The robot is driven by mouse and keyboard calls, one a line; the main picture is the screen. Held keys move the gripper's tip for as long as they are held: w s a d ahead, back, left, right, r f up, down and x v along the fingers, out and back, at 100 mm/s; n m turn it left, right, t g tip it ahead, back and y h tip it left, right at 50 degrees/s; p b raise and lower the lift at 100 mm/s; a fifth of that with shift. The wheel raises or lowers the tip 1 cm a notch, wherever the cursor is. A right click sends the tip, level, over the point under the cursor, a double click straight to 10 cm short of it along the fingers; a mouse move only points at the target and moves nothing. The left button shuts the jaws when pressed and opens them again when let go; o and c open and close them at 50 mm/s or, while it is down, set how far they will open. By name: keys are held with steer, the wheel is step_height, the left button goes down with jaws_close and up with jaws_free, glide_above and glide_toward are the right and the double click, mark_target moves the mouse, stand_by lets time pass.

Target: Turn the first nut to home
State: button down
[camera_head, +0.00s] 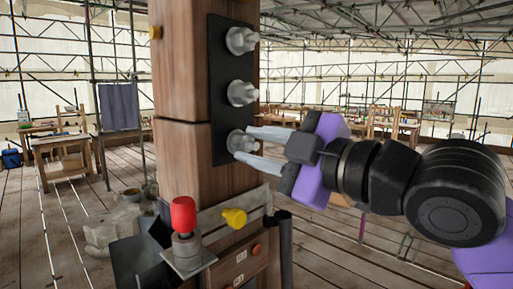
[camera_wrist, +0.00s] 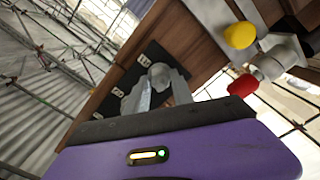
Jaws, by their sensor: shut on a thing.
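Three grey metal nuts sit in a column on a black plate (camera_head: 218,118) fixed to a wooden post. The top nut (camera_head: 241,40) and the middle nut (camera_head: 242,92) stand free. My gripper (camera_head: 248,143) reaches in from the right with its pale fingers shut on the bottom nut (camera_head: 236,141), one finger above and one below it. In the wrist view the rounded end of the bottom nut (camera_wrist: 160,74) shows between the fingertips. The fingers hide part of it, and I cannot tell its turn angle or which nut is the first.
Below the plate are a red-capped fitting (camera_head: 184,215) on a bracket and a yellow knob (camera_head: 234,218), close under my gripper. A dark upright tube (camera_head: 283,237) stands to their right. The wooden post (camera_head: 182,80) rises behind. Workbenches and scaffolding are farther back.

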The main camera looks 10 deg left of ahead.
steer(key=m+p, duration=0.1)
steer(key=m, duration=0.5)
steer(key=shift+f, duration=0.1)
steer(key=shift+m, duration=0.4)
steer(key=c, duration=1.1)
jaws_free()
steer(key=b+v, duration=0.2)
steer(key=v, duration=0.5)
steer(key=shift+s+d, duration=0.25)
steer(key=shift+d, duration=0.05)
